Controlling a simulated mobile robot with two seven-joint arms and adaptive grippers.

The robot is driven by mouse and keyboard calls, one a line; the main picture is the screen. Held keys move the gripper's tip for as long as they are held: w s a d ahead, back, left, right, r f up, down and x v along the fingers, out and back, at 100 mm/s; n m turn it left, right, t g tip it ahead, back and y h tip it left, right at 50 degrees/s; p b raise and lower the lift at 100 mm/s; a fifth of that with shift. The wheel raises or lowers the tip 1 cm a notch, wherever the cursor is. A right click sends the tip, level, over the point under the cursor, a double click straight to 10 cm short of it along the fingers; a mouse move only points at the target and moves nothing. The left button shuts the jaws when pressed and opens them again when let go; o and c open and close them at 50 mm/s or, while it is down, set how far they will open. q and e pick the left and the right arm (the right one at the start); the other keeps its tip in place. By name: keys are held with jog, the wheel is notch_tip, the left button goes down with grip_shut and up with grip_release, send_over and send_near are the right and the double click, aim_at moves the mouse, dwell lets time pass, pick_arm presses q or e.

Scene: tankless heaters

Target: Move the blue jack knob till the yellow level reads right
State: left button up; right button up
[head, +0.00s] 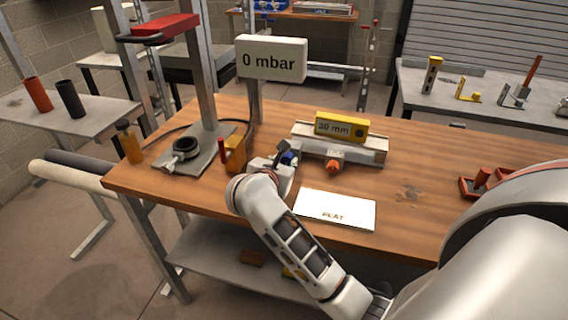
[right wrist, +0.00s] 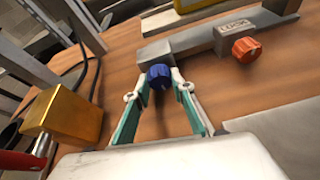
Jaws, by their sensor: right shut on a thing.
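The blue jack knob (right wrist: 159,74) sits at the left end of a grey jack bar (right wrist: 190,44) in the right wrist view. My right gripper (right wrist: 160,84) is shut on it, one finger on each side. In the head view the blue knob (head: 291,157) is partly hidden by my right gripper (head: 284,158). The yellow level (head: 341,126) lies on top of the grey jack (head: 370,157) and its face reads 30 mm. Only its lower edge (right wrist: 192,5) shows in the right wrist view. My left gripper is not in view.
An orange knob (head: 333,166) is on the jack's front, right of the blue one. A brass block (head: 236,155) and a press stand (head: 195,155) are to the left. A white card (head: 335,207) lies in front. A sign (head: 271,58) reads 0 mbar.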

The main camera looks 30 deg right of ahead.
jog(key=o, duration=1.1)
jog(key=v, duration=0.7)
jog(key=shift+s+a+r, duration=0.1)
jog(key=shift+s+a, duration=0.05)
jog(key=shift+a, duration=0.05)
jog(key=shift+a, duration=0.1)
